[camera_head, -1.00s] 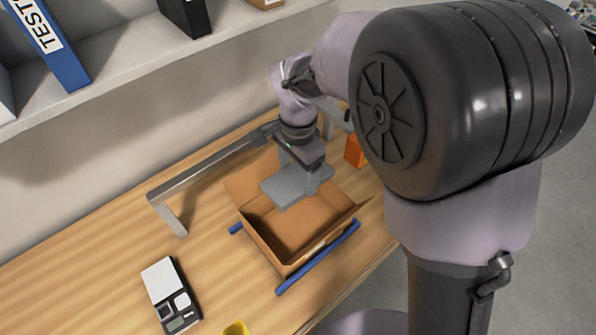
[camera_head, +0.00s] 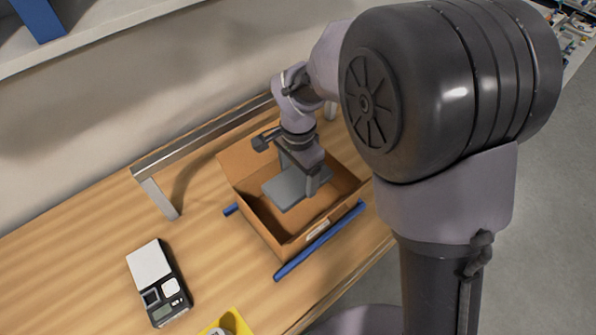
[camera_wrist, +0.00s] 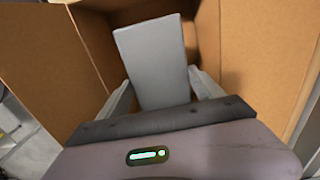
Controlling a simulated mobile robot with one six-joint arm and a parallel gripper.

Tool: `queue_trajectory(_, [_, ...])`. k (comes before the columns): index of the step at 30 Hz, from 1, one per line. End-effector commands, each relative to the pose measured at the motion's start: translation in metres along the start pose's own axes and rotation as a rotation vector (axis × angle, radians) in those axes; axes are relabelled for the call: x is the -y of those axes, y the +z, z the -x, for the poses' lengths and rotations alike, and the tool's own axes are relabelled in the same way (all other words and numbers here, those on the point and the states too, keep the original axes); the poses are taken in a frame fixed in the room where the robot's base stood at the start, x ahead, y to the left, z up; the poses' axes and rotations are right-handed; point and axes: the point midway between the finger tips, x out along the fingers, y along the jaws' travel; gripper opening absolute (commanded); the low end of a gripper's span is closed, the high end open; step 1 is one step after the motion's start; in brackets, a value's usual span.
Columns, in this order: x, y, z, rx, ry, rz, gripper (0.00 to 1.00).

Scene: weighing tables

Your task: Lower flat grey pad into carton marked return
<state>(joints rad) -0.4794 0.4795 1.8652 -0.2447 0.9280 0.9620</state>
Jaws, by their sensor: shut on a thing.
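The flat grey pad (camera_head: 284,188) is held level by my gripper (camera_head: 299,183), inside the opening of the open brown carton (camera_head: 272,236). In the wrist view the pad (camera_wrist: 153,62) lies between the two fingers of my gripper (camera_wrist: 165,92), with cardboard walls (camera_wrist: 258,45) around it. The gripper is shut on the pad. A pale label (camera_head: 318,230) is on the carton's front wall; its words are too small to read. The pad hides part of the carton floor, and I cannot tell whether it touches the floor.
Blue rails (camera_head: 318,240) flank the carton on the wooden table (camera_head: 80,262). A grey metal bar frame (camera_head: 200,145) stands behind it. A scale (camera_head: 158,282) and a yellow object (camera_head: 228,323) are at the lower left. A shelf (camera_head: 100,45) runs above.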

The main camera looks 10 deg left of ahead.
Motion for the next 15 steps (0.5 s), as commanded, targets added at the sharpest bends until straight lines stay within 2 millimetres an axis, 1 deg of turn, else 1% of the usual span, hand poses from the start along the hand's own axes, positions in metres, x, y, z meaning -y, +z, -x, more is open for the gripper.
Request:
queue_trajectory(1, [0.000, 0.000, -0.013, 0.000, 0.001, 0.000, 0.39])
queue_trajectory(15, [0.000, 0.000, -0.079, 0.001, 0.001, -0.001, 0.39])
